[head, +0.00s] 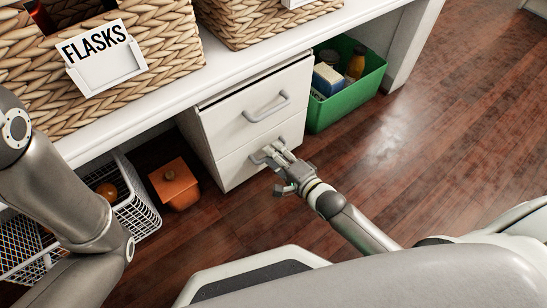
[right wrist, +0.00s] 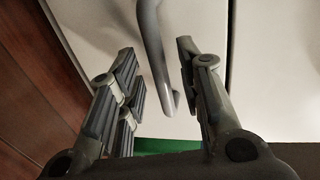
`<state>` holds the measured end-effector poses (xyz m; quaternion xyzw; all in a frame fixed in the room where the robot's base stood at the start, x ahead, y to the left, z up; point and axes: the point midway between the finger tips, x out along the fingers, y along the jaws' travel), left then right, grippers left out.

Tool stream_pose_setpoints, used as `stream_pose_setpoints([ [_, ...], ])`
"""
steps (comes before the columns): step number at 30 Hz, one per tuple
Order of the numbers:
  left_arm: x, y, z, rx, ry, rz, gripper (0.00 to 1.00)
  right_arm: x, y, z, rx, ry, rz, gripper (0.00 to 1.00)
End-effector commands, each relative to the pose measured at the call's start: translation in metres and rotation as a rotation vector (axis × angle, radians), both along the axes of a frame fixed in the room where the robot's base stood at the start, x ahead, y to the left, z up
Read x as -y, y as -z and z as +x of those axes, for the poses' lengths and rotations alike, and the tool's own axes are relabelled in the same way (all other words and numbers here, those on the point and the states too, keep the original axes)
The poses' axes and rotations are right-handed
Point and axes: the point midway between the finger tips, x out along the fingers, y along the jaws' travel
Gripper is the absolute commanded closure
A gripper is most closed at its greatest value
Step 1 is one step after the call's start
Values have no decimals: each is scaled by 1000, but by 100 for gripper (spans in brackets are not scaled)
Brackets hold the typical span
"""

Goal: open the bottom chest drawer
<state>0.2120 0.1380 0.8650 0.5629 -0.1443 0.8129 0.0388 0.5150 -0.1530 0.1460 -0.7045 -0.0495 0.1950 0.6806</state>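The white chest has two drawers under the shelf. The top drawer (head: 240,122) and the bottom drawer (head: 234,172) both look closed. Each has a grey bar handle. My right gripper (head: 277,168) is at the bottom drawer's handle (head: 257,158) and partly covers it. In the right wrist view, the right gripper (right wrist: 161,88) is open, with the handle (right wrist: 154,50) between its fingers. Gaps show on both sides, so the fingers do not appear closed on the bar. My left arm shows at the left of the head view; its gripper is out of view.
A green bin (head: 347,98) with several items stands right of the chest. An orange box (head: 174,184) and a white wire basket (head: 137,210) are at its left. A wicker basket labelled FLASKS (head: 165,45) sits on the shelf above. The wooden floor (head: 440,130) at right is clear.

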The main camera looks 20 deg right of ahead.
Motion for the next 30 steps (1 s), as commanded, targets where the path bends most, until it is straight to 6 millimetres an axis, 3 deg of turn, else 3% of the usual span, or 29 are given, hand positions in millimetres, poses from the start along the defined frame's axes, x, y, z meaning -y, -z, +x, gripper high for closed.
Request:
stream_pose_setpoints([
  [13,0,7,0,1,0,0,100,-4,2,10,-1,0,1,66],
  [21,0,7,0,1,1,0,100,-3,2,10,0,0,1,98],
  [30,0,7,0,1,1,0,100,-3,2,10,-1,0,1,100],
])
